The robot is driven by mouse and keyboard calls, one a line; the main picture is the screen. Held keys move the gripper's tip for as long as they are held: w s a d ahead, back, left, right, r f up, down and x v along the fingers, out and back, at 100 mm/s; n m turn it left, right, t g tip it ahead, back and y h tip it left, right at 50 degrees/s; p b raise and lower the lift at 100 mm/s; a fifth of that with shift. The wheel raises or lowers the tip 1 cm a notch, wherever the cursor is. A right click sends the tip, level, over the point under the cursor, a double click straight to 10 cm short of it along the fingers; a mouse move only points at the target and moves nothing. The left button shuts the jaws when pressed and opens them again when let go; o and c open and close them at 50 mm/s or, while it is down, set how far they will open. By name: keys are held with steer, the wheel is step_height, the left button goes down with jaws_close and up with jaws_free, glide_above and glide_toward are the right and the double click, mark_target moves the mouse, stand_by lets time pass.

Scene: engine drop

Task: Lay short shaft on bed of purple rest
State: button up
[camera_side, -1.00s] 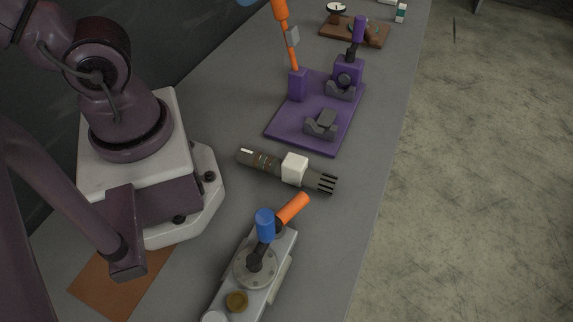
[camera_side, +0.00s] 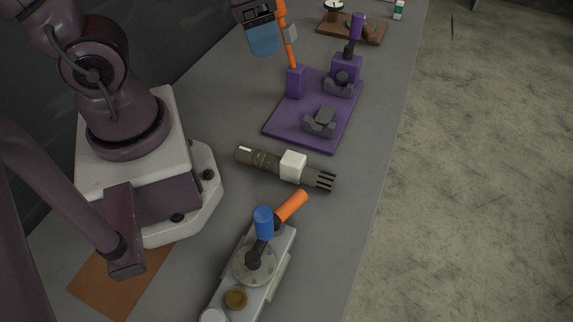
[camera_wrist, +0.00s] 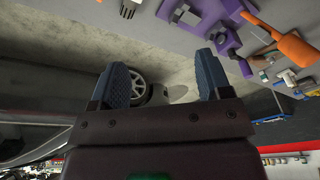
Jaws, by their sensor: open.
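The shaft (camera_side: 265,161), a dark grey rod with a white block around its middle and dark prongs at its right end, lies on the grey bench, apart from the purple rest. The purple rest (camera_side: 288,128) is a flat plate with two dark grey cradles; the front cradle (camera_side: 319,123) and rear cradle (camera_side: 338,88) hold no shaft. The purple rest also shows at the upper right of the wrist view (camera_wrist: 207,12).
A grey fixture (camera_side: 254,268) with blue and orange handles stands in front of the shaft. A brown board (camera_side: 333,29) with small parts lies at the back.

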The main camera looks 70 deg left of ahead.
step_height(320, 180, down, 12)
steer(key=w+d+r+m+g, duration=0.1)
steer(key=d+m+g, duration=0.2)
steer(key=m, duration=0.5)
glide_above(287, 156)
steer(key=shift+t, duration=0.4)
steer(key=f, duration=0.9)
steer(key=shift+s+d, duration=0.15)
steer(key=shift+d, duration=0.05)
steer(key=shift+a+f, duration=0.2)
steer(key=shift+f, duration=3.2)
steer(key=shift+c, duration=0.2)
jaws_close()
steer(key=shift+r, duration=0.25)
